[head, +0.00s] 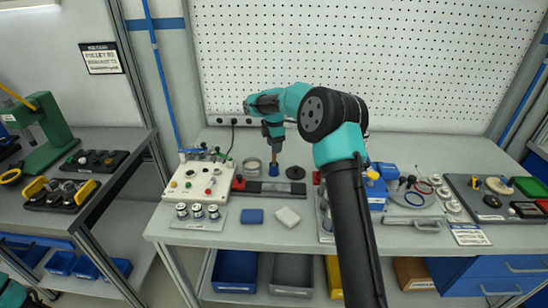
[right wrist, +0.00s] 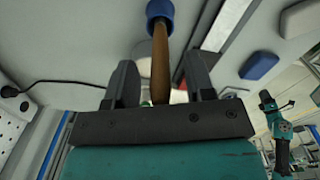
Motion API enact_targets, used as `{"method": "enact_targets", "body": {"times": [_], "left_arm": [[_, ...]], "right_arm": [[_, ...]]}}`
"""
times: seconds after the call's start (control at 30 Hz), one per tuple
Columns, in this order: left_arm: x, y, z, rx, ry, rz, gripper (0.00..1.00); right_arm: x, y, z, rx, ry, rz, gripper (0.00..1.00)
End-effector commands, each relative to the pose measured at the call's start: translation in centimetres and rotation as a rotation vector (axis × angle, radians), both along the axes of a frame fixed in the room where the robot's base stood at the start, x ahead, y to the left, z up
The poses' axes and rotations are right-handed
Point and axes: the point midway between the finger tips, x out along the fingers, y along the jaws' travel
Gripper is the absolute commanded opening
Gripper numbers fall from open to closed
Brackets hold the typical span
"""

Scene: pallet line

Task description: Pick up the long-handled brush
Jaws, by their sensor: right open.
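A long-handled brush stands roughly upright on the bench, with a brown wooden handle (head: 274,156) and a blue end (head: 274,169) at the bottom. My right gripper (head: 272,140) is above it, pointing down around the upper handle. In the right wrist view the brown handle (right wrist: 160,62) runs between the two dark fingers (right wrist: 158,85), with gaps beside it, so the jaws are open. The blue end (right wrist: 160,10) lies beyond the fingertips. A teal arm of mine with a dark end (right wrist: 268,103) shows at the right of that view; its jaws are too small to read.
A white panel with knobs (head: 196,183) stands left of the brush. A metal ring (head: 251,165) and a black disc (head: 295,173) flank it. A blue block (head: 252,216) and a white block (head: 288,217) lie in front. A pegboard (head: 380,60) rises behind.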

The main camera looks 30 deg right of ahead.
Motion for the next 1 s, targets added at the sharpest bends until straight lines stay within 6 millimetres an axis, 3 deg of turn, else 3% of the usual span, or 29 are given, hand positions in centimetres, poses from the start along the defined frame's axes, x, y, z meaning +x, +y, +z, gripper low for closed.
{"method": "enact_targets", "body": {"times": [0.53,1.0], "left_arm": [[0.0,0.0,0.0,0.0,0.0,0.0,0.43],[0.0,0.0,0.0,0.0,0.0,0.0,0.43]], "right_arm": [[-0.01,0.01,-0.47,0.0,-0.001,0.0,0.49],[0.0,0.01,-0.46,0.0,-0.001,0.0,0.05]]}}
